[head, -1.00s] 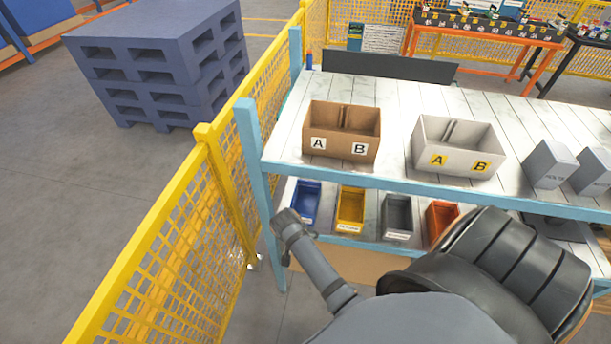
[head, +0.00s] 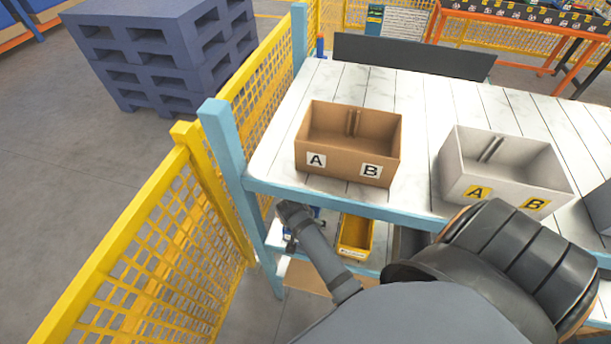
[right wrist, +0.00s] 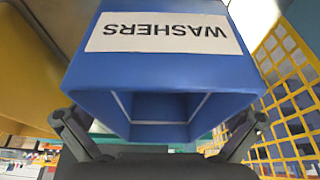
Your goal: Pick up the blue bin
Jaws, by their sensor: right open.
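The blue bin (right wrist: 158,74) fills the upper middle of the right wrist view, very close and upside down in the picture. Its white label reads WASHERS (right wrist: 165,34), and its hollow opening faces the lower part of the picture. My right gripper (right wrist: 160,132) is open, with one dark finger at each side of the bin's lower part. I cannot tell whether the fingers touch it. In the head view the bin is almost wholly hidden behind my arm at the left end of the lower shelf. My left gripper is not in view.
A yellow bin (head: 355,236) stands just right of the blue bin's place. The upper shelf's blue front rail (head: 400,207) runs above the bins. A brown A/B box (head: 347,168) and a white A/B box (head: 508,190) stand on top. A yellow mesh fence (head: 140,260) is at the left.

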